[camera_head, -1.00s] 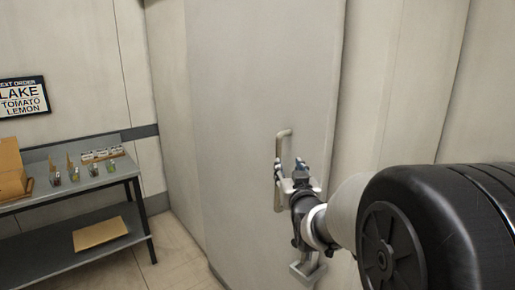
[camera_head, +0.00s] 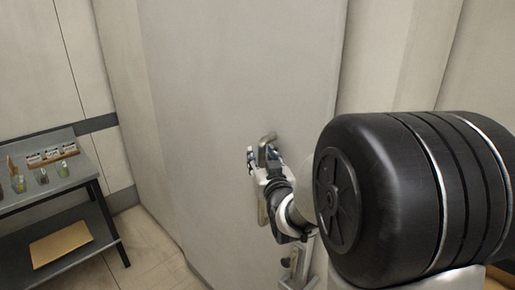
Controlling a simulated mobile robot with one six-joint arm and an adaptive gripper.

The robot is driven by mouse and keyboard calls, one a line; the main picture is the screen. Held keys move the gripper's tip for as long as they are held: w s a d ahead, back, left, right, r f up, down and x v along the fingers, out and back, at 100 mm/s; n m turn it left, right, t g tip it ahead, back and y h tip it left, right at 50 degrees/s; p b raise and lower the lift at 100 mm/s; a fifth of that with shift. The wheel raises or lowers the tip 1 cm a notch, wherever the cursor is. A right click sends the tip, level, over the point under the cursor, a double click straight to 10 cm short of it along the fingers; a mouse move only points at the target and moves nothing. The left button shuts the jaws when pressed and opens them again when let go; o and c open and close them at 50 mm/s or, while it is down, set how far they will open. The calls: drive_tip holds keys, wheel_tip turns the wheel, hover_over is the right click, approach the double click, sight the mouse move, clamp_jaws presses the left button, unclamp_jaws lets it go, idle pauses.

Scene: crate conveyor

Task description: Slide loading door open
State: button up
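The loading door (camera_head: 210,90) is a tall, pale flat panel that fills the middle of the view. Its upright bar handle (camera_head: 262,212) is on the right half of the panel, partly hidden behind my gripper. My gripper (camera_head: 261,156) is at the upper part of the handle, its fingertips apart with the bar near or between them. I cannot tell whether the fingers touch the bar. My arm hides part of the door's lower right.
A grey two-level table (camera_head: 30,205) stands at the left, with small jars and a rack (camera_head: 53,156) on top and a brown flat sheet (camera_head: 60,244) on its lower shelf. Bare floor (camera_head: 150,250) shows between table and door.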

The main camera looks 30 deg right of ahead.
drive_tip(key=shift+w, duration=0.2)
drive_tip(key=shift+s, duration=0.15)
drive_tip(key=shift+c, duration=0.4)
drive_tip(key=shift+r, duration=0.1)
clamp_jaws()
